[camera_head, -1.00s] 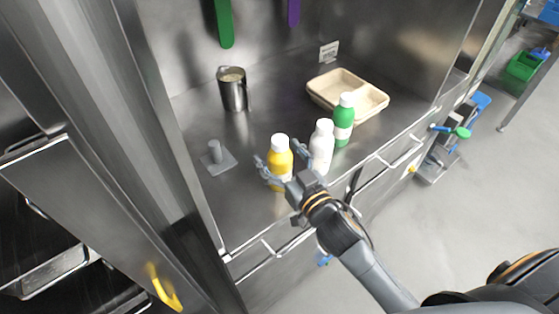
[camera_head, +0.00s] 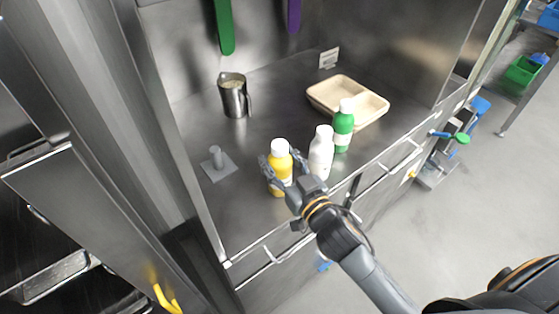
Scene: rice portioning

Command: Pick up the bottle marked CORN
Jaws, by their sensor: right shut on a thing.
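A yellow bottle with a white cap (camera_head: 280,166) stands upright near the front of the steel counter. Its marking is too small to read. My right gripper (camera_head: 282,170) is shut on the yellow bottle, one finger on each side. A white bottle (camera_head: 321,153) stands upright just to its right, and a green bottle with a white cap (camera_head: 343,126) stands behind that one. My left gripper is not in view.
A tan divided tray (camera_head: 320,96) lies behind the green bottle. A metal cup (camera_head: 233,96) stands at the back left, and a grey press-like tool (camera_head: 218,164) sits at the left. Steel walls bound the counter at the left and back.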

